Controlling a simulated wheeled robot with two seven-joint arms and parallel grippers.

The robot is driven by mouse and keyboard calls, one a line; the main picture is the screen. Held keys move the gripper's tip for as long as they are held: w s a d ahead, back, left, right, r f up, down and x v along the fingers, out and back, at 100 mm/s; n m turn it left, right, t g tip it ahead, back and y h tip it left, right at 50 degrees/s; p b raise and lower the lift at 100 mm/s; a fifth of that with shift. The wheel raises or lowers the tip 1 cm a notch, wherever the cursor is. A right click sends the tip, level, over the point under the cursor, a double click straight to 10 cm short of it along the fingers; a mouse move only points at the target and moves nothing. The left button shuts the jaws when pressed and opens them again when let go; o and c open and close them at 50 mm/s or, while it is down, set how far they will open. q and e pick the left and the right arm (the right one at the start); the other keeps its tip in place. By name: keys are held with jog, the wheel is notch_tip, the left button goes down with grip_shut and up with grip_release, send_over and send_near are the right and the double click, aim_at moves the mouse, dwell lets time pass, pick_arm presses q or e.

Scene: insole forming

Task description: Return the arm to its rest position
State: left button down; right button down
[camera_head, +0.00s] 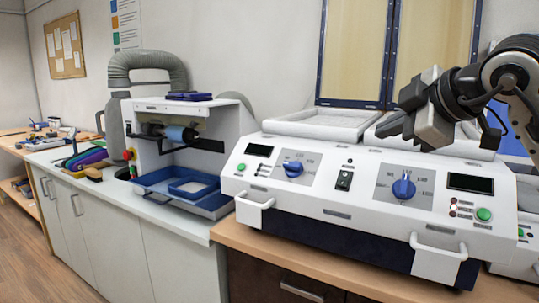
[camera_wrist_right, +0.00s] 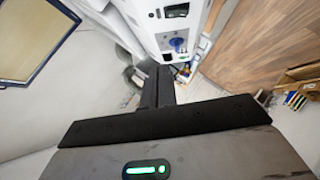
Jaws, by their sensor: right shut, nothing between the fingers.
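My right arm comes in from the right in the head view. Its right gripper (camera_head: 391,126) is raised over the right part of a white forming machine (camera_head: 325,178), apart from its front panel. The dark fingers are together with nothing between them; they also show closed in the wrist view (camera_wrist_right: 157,87). The machine has blue knobs, green buttons and white front handles. Part of its right rear is hidden behind my arm. My left gripper is not in view.
A grinding machine (camera_head: 205,125) with a blue tray (camera_head: 150,181) and a grey hose stands left of the forming machine. Coloured insoles (camera_head: 87,159) lie on the white counter further left. Clear frames (camera_head: 352,50) stand upright behind the machine. Wooden floor (camera_head: 25,245) is open at the lower left.

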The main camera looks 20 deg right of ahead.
jog(key=s+a+f+n+g+y, duration=0.1)
jog(key=a+f+n+g+y, duration=0.15)
jog(key=a+f+y, duration=0.4)
jog(key=s+a+f+n+g+y, duration=0.1)
jog(key=a+f+n+y, duration=0.25)
jog(key=a, duration=0.55)
jog(key=s+a+f+n+g+y, duration=0.1)
jog(key=a+f+n+g+y, duration=0.1)
jog(key=a+f+n+y, duration=0.35)
notch_tip(320, 180, down, 16)
jog(key=d+r+m+t+h, duration=0.1)
jog(key=d+m+t+h, duration=0.1)
jog(key=m+t+h, duration=1.25)
jog(key=s+f+m+g, duration=0.3)
jog(key=s+f+g, duration=0.2)
jog(key=f, duration=0.6)
jog(key=s+f+m+g, duration=0.3)
jog(key=s+f+g, duration=0.2)
jog(key=s+f, duration=0.4)
jog(key=shift+s+a+f+m+g+y, duration=0.15)
jog(key=shift+a+f+m+g+y, duration=0.2)
jog(key=shift+f, duration=0.6)
